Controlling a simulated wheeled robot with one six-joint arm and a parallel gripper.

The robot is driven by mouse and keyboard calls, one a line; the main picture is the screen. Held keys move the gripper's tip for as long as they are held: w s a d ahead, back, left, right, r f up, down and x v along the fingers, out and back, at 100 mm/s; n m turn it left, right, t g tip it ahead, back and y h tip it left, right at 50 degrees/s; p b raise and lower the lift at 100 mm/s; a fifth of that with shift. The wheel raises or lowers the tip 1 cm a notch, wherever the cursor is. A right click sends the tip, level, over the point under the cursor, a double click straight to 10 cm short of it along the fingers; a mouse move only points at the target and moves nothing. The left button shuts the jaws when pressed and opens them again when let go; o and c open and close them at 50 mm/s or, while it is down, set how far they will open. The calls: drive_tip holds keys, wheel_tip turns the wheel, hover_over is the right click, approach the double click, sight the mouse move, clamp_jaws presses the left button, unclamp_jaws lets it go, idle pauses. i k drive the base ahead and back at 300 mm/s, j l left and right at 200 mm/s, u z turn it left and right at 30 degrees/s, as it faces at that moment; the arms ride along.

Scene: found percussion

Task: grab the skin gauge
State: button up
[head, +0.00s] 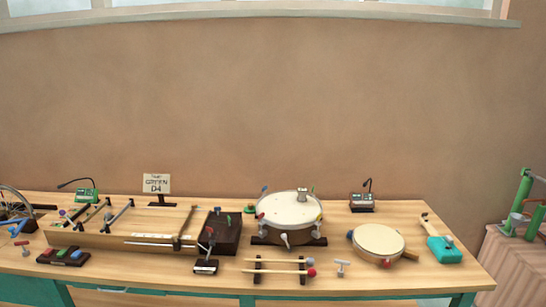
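A drum (290,212) with a pale round skin and coloured pegs around its rim stands on a dark base on the wooden workbench. A small grey, upright piece (302,194) rests on the skin near its back edge; it looks like the skin gauge, but it is too small to be sure. Some of the coloured pegs stand close to it. My gripper is not in view.
A long wooden stringed box (140,243) lies left of the drum. A rack with two beaters (278,266) is in front; a flat hand drum (378,243) and a teal-headed tool (444,249) lie right. A sign (157,184) stands behind. Bare bench shows at the front right.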

sight(302, 192)
drive_tip(key=i+j+z, duration=0.25)
drive_tip(key=i+j, duration=0.25)
drive_tip(key=i, duration=0.25)
drive_tip(key=i+j+z, duration=0.2)
drive_tip(key=i+j, duration=0.5)
